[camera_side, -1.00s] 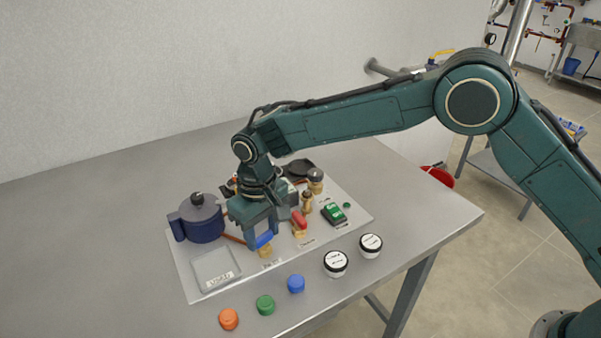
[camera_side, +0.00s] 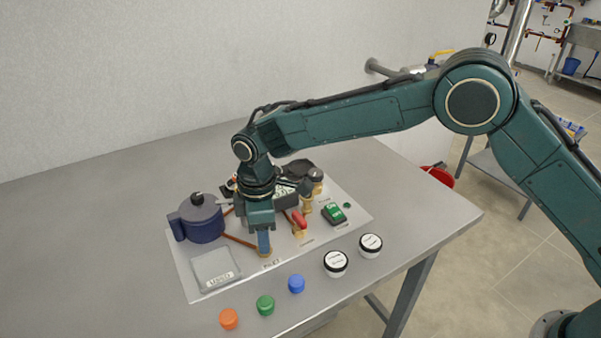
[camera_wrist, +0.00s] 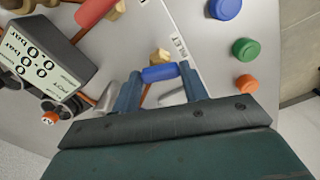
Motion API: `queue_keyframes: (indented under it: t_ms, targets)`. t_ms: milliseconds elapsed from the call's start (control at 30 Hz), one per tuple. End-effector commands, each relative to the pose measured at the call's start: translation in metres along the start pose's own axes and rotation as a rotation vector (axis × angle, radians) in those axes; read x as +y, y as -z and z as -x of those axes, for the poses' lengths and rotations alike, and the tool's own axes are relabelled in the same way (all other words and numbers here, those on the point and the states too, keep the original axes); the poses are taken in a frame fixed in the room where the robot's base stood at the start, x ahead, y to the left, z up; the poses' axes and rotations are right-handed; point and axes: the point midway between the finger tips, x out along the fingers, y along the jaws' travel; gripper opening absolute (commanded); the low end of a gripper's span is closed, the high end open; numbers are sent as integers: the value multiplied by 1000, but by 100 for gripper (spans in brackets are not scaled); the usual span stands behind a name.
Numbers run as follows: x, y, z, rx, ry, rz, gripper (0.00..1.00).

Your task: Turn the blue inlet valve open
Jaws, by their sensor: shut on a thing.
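The blue inlet valve handle (camera_wrist: 160,73) is a short blue bar between my two fingers in the wrist view. The brass valve body (camera_wrist: 160,56) shows just beyond it, beside the INLET label (camera_wrist: 179,46). My gripper (camera_wrist: 163,82) is shut on the handle, one finger at each end of it. In the side view my gripper (camera_side: 264,243) points down at the front of the white board. It is seen edge-on there and hides most of the handle, with some brass (camera_side: 264,255) showing below.
A red-handled valve (camera_side: 299,220) stands close to the right, with a green switch (camera_side: 334,213) beyond. A dark blue pot (camera_side: 200,220) and a USED tray (camera_side: 212,269) are to the left. Orange (camera_side: 229,319), green (camera_side: 265,305) and blue (camera_side: 296,284) caps lie in front.

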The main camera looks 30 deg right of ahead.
Motion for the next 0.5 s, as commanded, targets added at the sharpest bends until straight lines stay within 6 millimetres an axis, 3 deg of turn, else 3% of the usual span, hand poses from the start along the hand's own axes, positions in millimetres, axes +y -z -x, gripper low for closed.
queue_keyframes:
  t_ms: [500]
  targets:
    - [0, 1, 1, 3, -2, 327, 21]
